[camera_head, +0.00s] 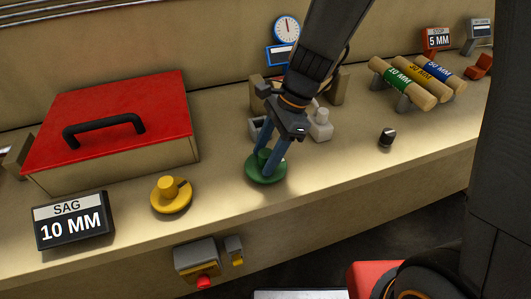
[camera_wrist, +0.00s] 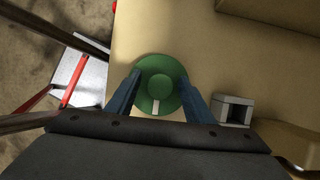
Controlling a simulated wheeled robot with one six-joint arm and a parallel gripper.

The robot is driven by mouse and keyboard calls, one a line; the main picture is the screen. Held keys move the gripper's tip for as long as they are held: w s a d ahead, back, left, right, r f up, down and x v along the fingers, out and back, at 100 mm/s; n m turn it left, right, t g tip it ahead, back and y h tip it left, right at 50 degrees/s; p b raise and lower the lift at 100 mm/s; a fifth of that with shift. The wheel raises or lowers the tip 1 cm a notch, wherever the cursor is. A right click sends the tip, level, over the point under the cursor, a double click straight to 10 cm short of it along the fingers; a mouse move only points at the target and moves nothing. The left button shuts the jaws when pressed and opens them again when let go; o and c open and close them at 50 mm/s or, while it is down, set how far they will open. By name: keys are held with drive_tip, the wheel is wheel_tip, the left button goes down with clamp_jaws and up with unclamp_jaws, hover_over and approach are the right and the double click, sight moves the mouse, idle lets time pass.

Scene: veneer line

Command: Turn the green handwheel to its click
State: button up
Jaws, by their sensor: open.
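The green handwheel (camera_head: 264,172) lies flat on the bench, below my gripper (camera_head: 269,168). It is a round disc with a raised hub and a pale mark on its rim. In the wrist view the green handwheel (camera_wrist: 160,80) sits between the two blue fingers of my gripper (camera_wrist: 158,97), with the pale mark toward the palm. The fingers are open and reach down on either side of the hub. I cannot tell whether they touch it.
A yellow wheel (camera_head: 171,195) and a sign reading "SAG 10 MM" (camera_head: 73,220) are at left. A red-lidded box (camera_head: 115,115) stands behind. Labelled rollers (camera_head: 416,79) and a small black knob (camera_head: 388,138) are at right. A red-button box (camera_head: 198,262) is on the bench front.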

drive_tip(key=c, duration=1)
drive_tip(key=shift+c, duration=0.2)
drive_tip(key=n+g+p, duration=0.1)
drive_tip(key=n+p, duration=0.1)
drive_tip(key=n, duration=0.1)
drive_tip(key=shift+r+n+h, duration=0.1)
drive_tip(key=shift+n+h, duration=0.2)
drive_tip(key=shift+n, duration=0.1)
drive_tip(key=n+p, duration=0.1)
drive_tip(key=n, duration=0.1)
drive_tip(key=n+g+h+p, duration=0.1)
drive_tip(key=n, duration=0.1)
drive_tip(key=shift+n+h, duration=0.3)
drive_tip(key=n, duration=0.2)
drive_tip(key=n+g+h+p, duration=0.1)
drive_tip(key=n, duration=0.1)
drive_tip(key=shift+h, duration=0.3)
drive_tip(key=n+h, duration=0.1)
drive_tip(key=n, duration=0.1)
drive_tip(key=n+p, duration=0.1)
drive_tip(key=n, duration=0.2)
drive_tip(key=shift+h, duration=0.4)
drive_tip(key=shift+n, duration=0.3)
